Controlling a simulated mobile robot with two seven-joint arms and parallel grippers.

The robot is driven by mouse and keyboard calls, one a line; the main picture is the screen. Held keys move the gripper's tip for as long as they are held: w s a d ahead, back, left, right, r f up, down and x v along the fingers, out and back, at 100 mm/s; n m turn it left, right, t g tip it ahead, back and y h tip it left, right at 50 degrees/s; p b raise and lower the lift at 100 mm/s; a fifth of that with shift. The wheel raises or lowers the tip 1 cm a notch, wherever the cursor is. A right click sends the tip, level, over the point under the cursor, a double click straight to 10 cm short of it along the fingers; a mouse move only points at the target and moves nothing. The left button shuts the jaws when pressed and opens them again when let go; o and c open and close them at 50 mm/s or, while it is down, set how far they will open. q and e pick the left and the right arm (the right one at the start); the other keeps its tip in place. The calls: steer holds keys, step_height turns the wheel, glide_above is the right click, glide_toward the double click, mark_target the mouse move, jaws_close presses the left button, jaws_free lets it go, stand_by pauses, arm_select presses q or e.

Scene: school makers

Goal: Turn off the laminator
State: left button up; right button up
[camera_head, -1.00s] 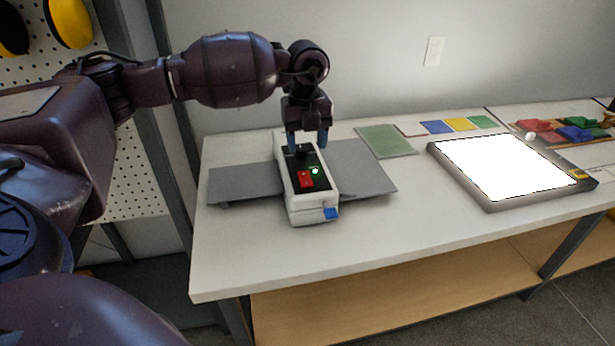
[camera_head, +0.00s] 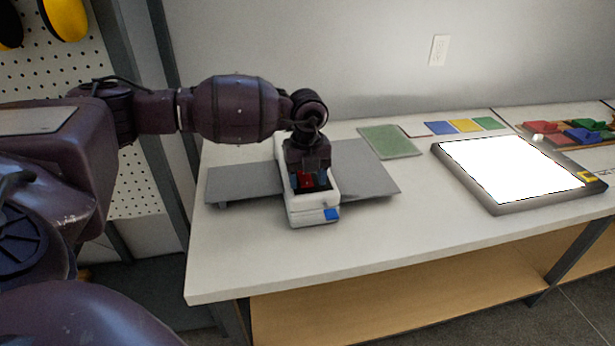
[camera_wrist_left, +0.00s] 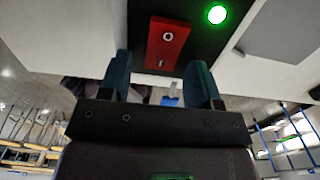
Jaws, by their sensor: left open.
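The laminator (camera_head: 311,217) is a white box with a dark top panel and grey trays on both sides, standing on the table. Its red rocker switch (camera_wrist_left: 168,43), marked with a circle and a line, shows in the left wrist view. A lit green lamp (camera_wrist_left: 217,14) is beside the switch. In the head view, my left gripper (camera_head: 309,182) is right over the laminator's panel, open, and partly covers it. In the wrist view, its two blue fingers stand on either side of the switch's near end; contact is unclear. My right gripper is out of view.
A blue part (camera_head: 332,214) is on the laminator's front end. A green mat (camera_head: 390,141), coloured cards (camera_head: 463,125) and a bright light panel (camera_head: 508,168) lie to the right. The table's front is clear.

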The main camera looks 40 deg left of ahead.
arm_select(q)
steer(key=shift+c, duration=0.3)
steer(key=c, duration=0.7)
steer(key=shift+c, duration=0.8)
steer(key=shift+w+a+r+g+h, duration=0.1)
steer(key=shift+r+g+h, duration=0.1)
steer(key=shift+g+h, duration=0.25)
steer(key=shift+w+a+g+h+p, duration=0.15)
steer(key=shift+g+h+p, duration=0.15)
steer(key=shift+g+h, duration=0.3)
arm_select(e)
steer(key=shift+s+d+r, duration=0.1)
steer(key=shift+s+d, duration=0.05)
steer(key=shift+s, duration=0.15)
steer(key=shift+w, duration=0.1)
arm_select(q)
steer(key=o, duration=0.9)
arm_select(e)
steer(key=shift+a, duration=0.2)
arm_select(q)
steer(key=shift+r, duration=0.1)
